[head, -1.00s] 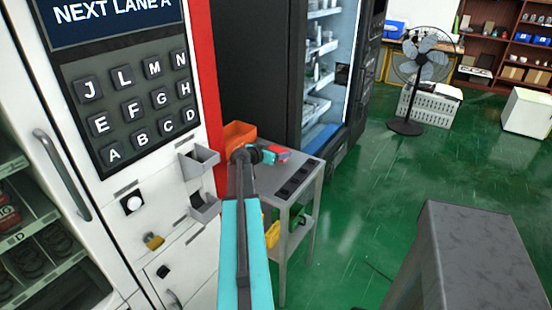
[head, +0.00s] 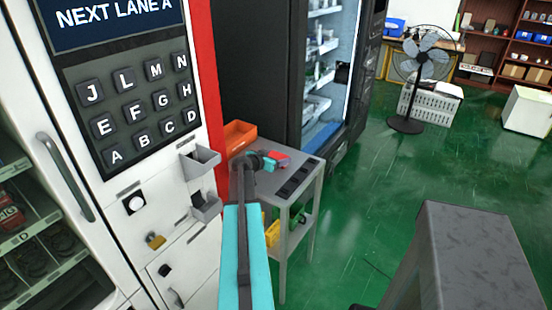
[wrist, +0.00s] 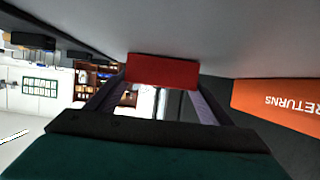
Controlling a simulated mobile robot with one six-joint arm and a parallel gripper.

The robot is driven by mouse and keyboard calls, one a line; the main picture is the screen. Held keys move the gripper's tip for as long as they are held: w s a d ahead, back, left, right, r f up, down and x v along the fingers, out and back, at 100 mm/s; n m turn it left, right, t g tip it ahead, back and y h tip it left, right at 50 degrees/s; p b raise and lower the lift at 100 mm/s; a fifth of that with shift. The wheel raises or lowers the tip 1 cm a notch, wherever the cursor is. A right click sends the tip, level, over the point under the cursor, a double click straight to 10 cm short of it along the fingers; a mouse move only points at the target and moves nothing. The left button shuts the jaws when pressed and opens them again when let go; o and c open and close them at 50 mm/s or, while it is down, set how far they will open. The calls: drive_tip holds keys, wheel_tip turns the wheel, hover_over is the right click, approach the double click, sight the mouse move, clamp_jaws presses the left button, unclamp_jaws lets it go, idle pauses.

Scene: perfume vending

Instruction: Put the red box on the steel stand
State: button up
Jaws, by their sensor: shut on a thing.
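The red box (head: 280,159) is at my gripper (head: 268,161), over the small grey side table (head: 325,165) beside the red-edged machine. In the wrist view the red box (wrist: 162,70) sits between the two finger ends of my gripper (wrist: 160,88), which is shut on it. That view looks inverted, with the grey table top (wrist: 190,25) along the upper edge. The box looks close to this surface; I cannot tell if it touches. A separate grey metal-looking stand (head: 470,235) with a flat, bare top is at the lower right, apart from my gripper.
An orange bin (head: 240,137) stands on the table behind my arm; the wrist view shows it marked RETURNS (wrist: 280,98). Dark pads (head: 297,180) lie on the table's right part. A fan (head: 420,75) stands farther back. Green floor (head: 370,190) is clear between table and stand.

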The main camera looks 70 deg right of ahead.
drive_tip(key=shift+f, duration=0.15)
drive_tip(key=o, duration=1.1)
drive_tip(key=shift+a+r, duration=0.1)
drive_tip(key=shift+r, duration=0.1)
drive_tip(key=shift+b+v, duration=1.2)
drive_tip(key=shift+v, duration=2.4)
drive_tip(key=shift+s, duration=0.1)
